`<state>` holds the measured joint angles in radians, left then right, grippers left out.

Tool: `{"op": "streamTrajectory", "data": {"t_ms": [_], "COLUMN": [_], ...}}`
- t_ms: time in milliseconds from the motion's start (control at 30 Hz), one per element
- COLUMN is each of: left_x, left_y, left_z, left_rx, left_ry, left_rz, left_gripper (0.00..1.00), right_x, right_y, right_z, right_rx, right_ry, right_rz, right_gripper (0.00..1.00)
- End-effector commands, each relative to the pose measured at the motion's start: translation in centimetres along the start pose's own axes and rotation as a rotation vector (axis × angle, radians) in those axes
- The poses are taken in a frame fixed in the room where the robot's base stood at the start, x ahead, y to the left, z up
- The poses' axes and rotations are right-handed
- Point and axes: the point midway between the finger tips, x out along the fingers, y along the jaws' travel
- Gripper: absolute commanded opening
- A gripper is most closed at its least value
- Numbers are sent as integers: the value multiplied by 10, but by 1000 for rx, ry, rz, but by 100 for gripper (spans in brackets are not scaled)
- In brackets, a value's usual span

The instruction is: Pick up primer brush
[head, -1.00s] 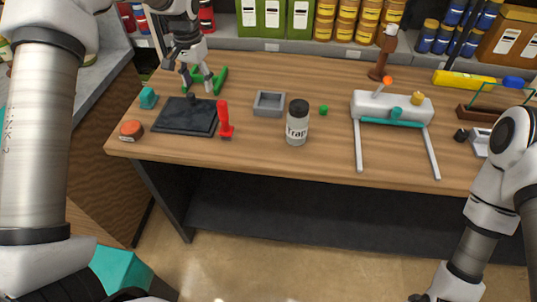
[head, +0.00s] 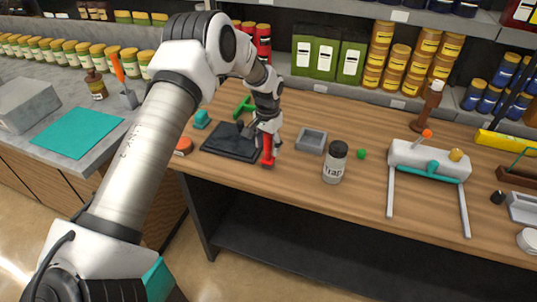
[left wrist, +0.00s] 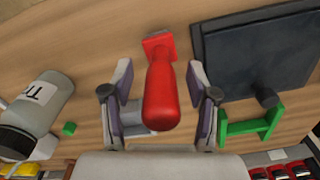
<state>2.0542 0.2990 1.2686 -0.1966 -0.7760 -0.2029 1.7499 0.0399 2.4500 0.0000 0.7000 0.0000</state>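The red-handled tool, which looks like the primer brush (head: 268,158), is on the wooden table at the front right corner of the dark pad. It also shows in the left wrist view (left wrist: 163,95), its handle rising toward the camera from a small red block. My left gripper (head: 265,134) is directly over it. In the left wrist view the fingers of this gripper (left wrist: 160,75) are open, one on each side of the handle, with visible gaps. They do not appear to touch it. My right gripper is not in view.
The dark pad (head: 228,146) and a green bracket (left wrist: 252,126) lie close beside the red tool. A white frame (head: 404,153) stands further right.

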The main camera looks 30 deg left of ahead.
Motion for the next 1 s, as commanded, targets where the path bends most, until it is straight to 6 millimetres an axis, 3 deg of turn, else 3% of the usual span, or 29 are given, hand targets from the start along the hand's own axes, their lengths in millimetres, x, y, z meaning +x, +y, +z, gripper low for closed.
{"op": "streamTrajectory", "data": {"t_ms": [33,133,167,600,867,1000], "left_x": [0,0,0,-4,-32,-35], "left_y": [0,0,0,0,0,15], "left_z": [0,0,0,0,-1,23], "left_rx": [0,0,0,0,1,2], "left_ry": [0,-1,-1,0,3,-2], "left_rz": [0,0,0,0,0,2], "left_gripper": [41,6,0,0,0,0], "right_x": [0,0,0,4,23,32], "right_y": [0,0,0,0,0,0], "right_z": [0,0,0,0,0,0], "right_rx": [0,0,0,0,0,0], "right_ry": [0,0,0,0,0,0], "right_rz": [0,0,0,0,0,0], "right_gripper": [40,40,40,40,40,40]}}
